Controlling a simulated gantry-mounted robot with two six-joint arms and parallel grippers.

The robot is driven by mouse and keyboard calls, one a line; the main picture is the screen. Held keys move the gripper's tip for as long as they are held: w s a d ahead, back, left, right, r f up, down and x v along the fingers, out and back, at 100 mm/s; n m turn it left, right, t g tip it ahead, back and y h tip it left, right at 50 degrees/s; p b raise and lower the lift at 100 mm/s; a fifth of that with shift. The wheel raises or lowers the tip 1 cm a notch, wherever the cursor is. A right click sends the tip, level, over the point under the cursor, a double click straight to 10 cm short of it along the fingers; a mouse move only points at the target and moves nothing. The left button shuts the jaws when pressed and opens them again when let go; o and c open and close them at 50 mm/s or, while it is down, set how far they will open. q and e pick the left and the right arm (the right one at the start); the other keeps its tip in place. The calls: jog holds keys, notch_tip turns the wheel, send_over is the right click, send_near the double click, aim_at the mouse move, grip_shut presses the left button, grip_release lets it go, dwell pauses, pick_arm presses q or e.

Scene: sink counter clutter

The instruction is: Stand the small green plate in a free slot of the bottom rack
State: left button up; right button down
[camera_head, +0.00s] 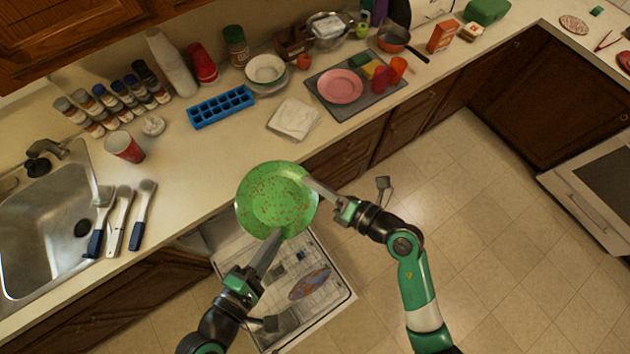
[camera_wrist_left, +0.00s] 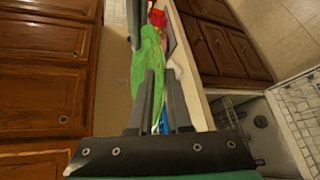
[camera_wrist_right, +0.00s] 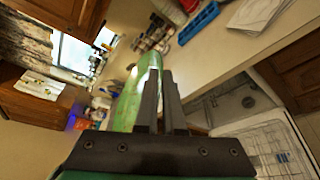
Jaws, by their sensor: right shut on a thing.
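The green plate (camera_head: 273,201), speckled with reddish marks, is held in the air in front of the counter, its face toward the head camera. My right gripper (camera_head: 318,191) is shut on its right rim. My left gripper (camera_head: 276,238) reaches its lower rim; the plate also shows at the fingers in the left wrist view (camera_wrist_left: 146,75), but whether they grip it is unclear. The right wrist view shows the plate (camera_wrist_right: 130,100) edge-on at the right fingers. The bottom rack (camera_head: 335,292) of the open dishwasher is pulled out below, partly hidden by my left arm.
A patterned oval plate (camera_head: 310,283) is in the rack. A sink (camera_head: 40,235) and several brushes are at left. The counter (camera_head: 190,180) holds a red cup (camera_head: 125,146), blue ice tray (camera_head: 220,106), cloth (camera_head: 294,118) and pink plate (camera_head: 340,86). Open floor lies at right.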

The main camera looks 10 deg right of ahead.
pick_arm(q)
jog(key=o, duration=0.3)
jog(key=shift+a+f, duration=0.1)
